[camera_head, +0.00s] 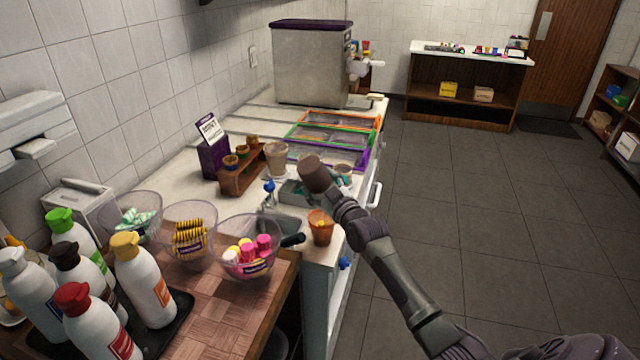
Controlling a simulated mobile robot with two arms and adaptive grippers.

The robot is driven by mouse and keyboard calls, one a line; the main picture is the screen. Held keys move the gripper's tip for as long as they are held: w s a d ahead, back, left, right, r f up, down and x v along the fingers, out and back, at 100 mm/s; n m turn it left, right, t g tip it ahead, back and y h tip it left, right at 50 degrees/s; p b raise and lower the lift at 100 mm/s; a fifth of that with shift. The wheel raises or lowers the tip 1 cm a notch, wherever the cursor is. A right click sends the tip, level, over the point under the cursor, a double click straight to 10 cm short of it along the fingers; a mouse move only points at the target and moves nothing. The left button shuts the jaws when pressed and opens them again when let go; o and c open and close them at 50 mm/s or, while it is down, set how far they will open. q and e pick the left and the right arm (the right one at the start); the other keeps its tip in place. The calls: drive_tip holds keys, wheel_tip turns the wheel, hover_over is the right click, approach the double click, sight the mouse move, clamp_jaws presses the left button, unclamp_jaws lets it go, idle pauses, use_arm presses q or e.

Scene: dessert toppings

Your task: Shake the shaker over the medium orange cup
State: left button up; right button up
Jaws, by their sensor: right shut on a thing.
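The orange cup (320,230) stands upright at the front right corner of the white counter, beside the small sink. My right gripper (335,195) comes in from the lower right and is shut on a brown cylindrical shaker (314,173). The shaker is tilted, with its free end up and to the left. It appears in the picture above and slightly left of the orange cup; its exact height is hard to tell. My left gripper is not in view.
A wooden rack (240,180) with small cups and a beige cup (277,158) stand behind. Bowls of toppings (250,232) and sauce bottles (142,280) fill the near left. Framed trays (335,132) and a steel machine (312,65) are farther back. Floor on the right is clear.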

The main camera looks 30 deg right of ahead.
drive_tip(key=shift+r, duration=0.15)
drive_tip(key=shift+r+p, duration=3.6)
drive_tip(key=shift+r, duration=0.4)
wheel_tip(320, 180, down, 8)
drive_tip(key=b, duration=0.6)
drive_tip(key=shift+f, duration=0.25)
drive_tip(key=shift+r, duration=0.2)
